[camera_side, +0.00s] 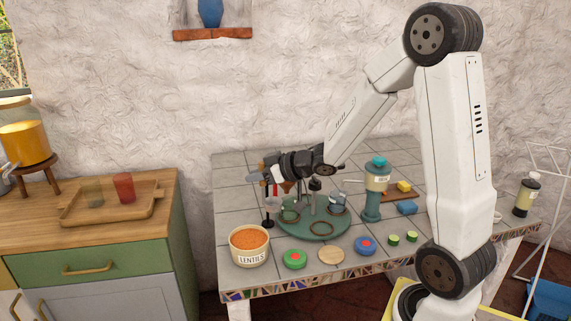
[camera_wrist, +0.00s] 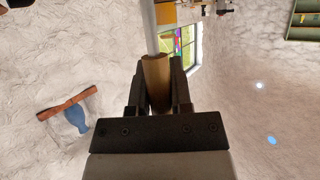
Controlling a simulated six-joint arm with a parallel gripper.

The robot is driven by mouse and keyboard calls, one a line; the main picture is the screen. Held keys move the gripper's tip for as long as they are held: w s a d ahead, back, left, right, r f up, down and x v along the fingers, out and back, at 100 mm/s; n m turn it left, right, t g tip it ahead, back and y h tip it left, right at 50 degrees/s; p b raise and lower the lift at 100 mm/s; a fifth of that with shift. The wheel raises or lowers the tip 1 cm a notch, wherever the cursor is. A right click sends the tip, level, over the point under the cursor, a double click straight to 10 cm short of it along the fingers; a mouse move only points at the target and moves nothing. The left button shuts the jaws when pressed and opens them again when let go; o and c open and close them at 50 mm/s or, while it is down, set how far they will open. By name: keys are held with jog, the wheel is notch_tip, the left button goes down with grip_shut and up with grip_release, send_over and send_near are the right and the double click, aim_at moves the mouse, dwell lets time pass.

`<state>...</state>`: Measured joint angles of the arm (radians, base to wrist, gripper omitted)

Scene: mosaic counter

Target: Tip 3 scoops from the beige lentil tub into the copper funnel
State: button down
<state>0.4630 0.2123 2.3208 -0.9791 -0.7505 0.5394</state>
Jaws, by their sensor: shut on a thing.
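The beige tub labelled LENTILS (camera_side: 250,260) stands at the table's front left, full of orange lentils. My gripper (camera_side: 274,172) is above the back left of the table, behind and above the tub. In the wrist view my gripper (camera_wrist: 158,98) is shut on a brown scoop handle (camera_wrist: 156,72), with a grey shaft (camera_wrist: 149,25) running out past the top edge. The scoop's bowl is out of the wrist view, so I cannot see whether it holds lentils.
A green round tray (camera_side: 312,231) with rings and upright parts lies right of the tub. A teal dispenser (camera_side: 372,205) stands behind it to the right. A slim black stand (camera_side: 268,211) rises behind the tub.

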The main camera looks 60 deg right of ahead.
jog(key=shift+w+a, duration=0.1)
jog(key=shift+a, duration=0.05)
jog(key=w+a+f, duration=0.1)
jog(key=w+a, duration=0.2)
jog(key=a, duration=0.2)
jog(key=shift+w+a+f, duration=0.15)
jog(key=shift+w+f, duration=0.05)
jog(key=shift+f, duration=0.15)
jog(key=shift+f, duration=0.2)
notch_tip(320, 180, down, 8)
jog(key=shift+f, duration=0.2)
dwell(1.1)
jog(key=shift+r, duration=0.2)
dwell(0.8)
notch_tip(320, 180, up, 6)
jog(key=shift+r, duration=0.2)
dwell(0.9)
jog(key=shift+r, duration=0.1)
